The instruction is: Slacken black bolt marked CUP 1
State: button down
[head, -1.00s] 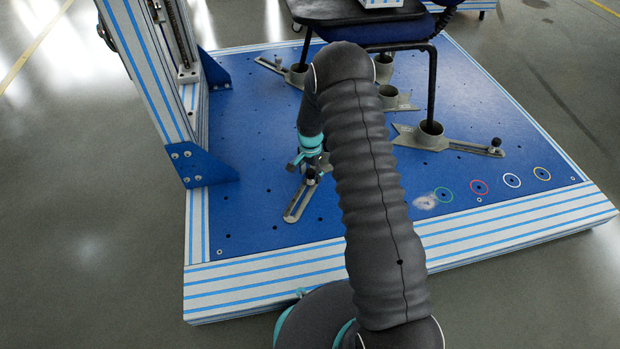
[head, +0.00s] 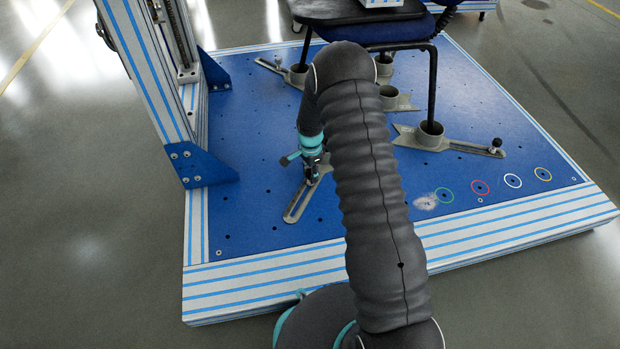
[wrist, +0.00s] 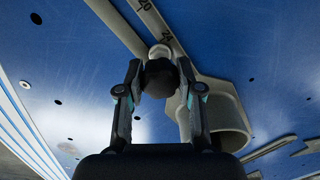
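A black bolt with a round dark knob (wrist: 160,78) stands on a grey slotted foot bar (head: 295,207) at the front left of the blue plate. In the wrist view its knob is between the two fingertips of my gripper (wrist: 160,84), which appear to touch it on both sides. In the head view my gripper (head: 311,172) is down over this bolt and mostly hides it. No CUP 1 marking is readable. In the wrist view the bar (wrist: 173,40) carries scale numbers, and a grey cup (wrist: 222,115) sits close to the right finger.
Another foot bar with a dark bolt (head: 496,143) lies at the right. The chair (head: 392,28) stands at the back, one leg in a cup (head: 429,134). A striped upright frame with a blue bracket (head: 207,160) stands left of my gripper. Coloured rings (head: 480,187) mark the right front.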

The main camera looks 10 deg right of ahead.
jog(key=n, duration=0.3)
jog(key=shift+f+n+b, duration=0.1)
jog(key=shift+n+b, duration=0.2)
jog(key=shift+b, duration=0.05)
jog(key=shift+n, duration=0.3)
jog(key=n, duration=0.3)
jog(key=shift+n+b, duration=0.3)
jog(key=shift+n, duration=0.1)
jog(key=n, duration=0.4)
jog(key=shift+b, duration=0.3)
jog(key=n, duration=0.4)
